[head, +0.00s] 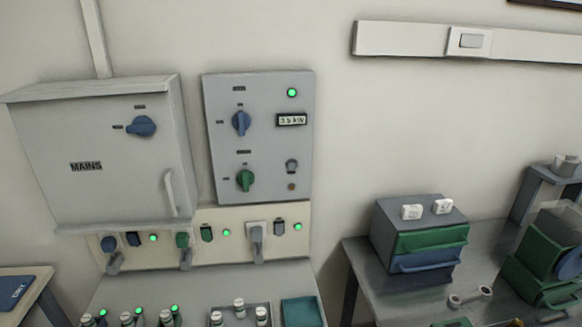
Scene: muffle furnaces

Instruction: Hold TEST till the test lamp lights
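A grey control panel (220,90) hangs on the wall right of the MAINS box. It carries a lit green lamp (292,92), a small display (292,119), a blue knob (241,123) and a green knob (245,180). At its lower right are a round dark grey button-like part (291,166) and a small dark brownish, unlit dot (291,187) that may be a lamp. The panel labels are too small to read, so I cannot tell which part is TEST. Neither of my grippers is in view, and nothing touches the panel.
The grey MAINS box (60,130) has a blue knob (141,126). A socket strip (205,252) with plugs and lit green lamps runs below. Small bottles and a teal pad (301,312) sit underneath. A drawer unit (385,245) stands on the right table. The wall before the panel is clear.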

